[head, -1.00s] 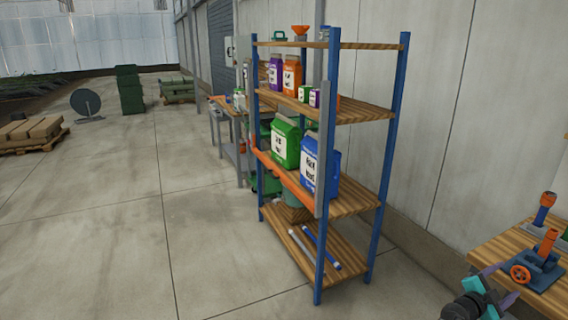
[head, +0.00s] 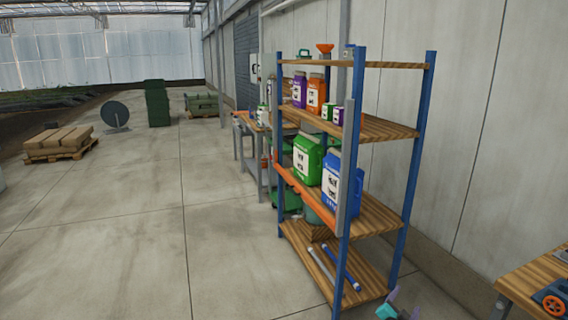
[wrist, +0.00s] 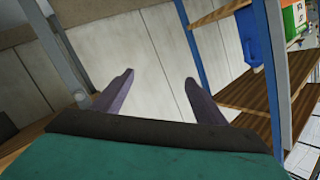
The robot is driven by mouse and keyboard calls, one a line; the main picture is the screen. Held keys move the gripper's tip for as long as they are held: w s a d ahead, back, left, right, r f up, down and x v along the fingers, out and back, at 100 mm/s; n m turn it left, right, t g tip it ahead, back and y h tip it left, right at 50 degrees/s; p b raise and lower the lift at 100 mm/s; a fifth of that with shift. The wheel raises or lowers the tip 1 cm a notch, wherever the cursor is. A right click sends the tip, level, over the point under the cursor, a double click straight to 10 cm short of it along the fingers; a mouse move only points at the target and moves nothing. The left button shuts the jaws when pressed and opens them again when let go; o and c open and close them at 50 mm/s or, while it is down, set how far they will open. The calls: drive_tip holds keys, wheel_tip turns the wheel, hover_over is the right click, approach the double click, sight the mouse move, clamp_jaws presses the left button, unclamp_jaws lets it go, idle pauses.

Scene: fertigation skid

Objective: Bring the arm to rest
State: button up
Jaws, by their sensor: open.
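My gripper shows in the wrist view (wrist: 158,95) with its two purple-grey fingers spread apart and nothing between them. Behind the fingers are the pale wall panels and, to the right, the shelf rack. In the head view only a small teal and pink part of my gripper (head: 393,306) shows at the bottom edge, in front of the rack's right foot. The rest of my arm is out of the head view.
A blue-post shelf rack (head: 420,150) with wooden shelves holds a green jug (head: 307,160), a blue jug (head: 338,185) and smaller bottles. A wooden workbench (head: 530,275) stands at the lower right.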

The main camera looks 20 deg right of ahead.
drive_tip(key=w+a+f+n+y, duration=0.2)
drive_tip(key=a+f+n+y, duration=0.3)
drive_tip(key=a, duration=0.6)
drive_tip(key=w+a+f+n+y, duration=0.2)
drive_tip(key=a+f, duration=0.5)
drive_tip(key=a, duration=0.4)
drive_tip(key=w+a+f+n+y, duration=0.2)
drive_tip(key=a+f+n+y, duration=0.3)
drive_tip(key=a, duration=0.6)
drive_tip(key=s+a+f+n+g+y, duration=0.35)
drive_tip(key=s+a+f+g, duration=0.45)
drive_tip(key=s+a+f, duration=0.85)
drive_tip(key=s+d+r+g+h, duration=0.1)
drive_tip(key=s+g, duration=0.2)
drive_tip(key=s, duration=0.6)
drive_tip(key=s+d+r+n+g+h, duration=0.1)
drive_tip(key=s+g, duration=0.3)
drive_tip(key=s, duration=0.6)
drive_tip(key=shift+s+d+r, duration=0.15)
drive_tip(key=shift+d+r, duration=0.35)
drive_tip(key=shift+r, duration=0.25)
drive_tip(key=shift+n, duration=0.25)
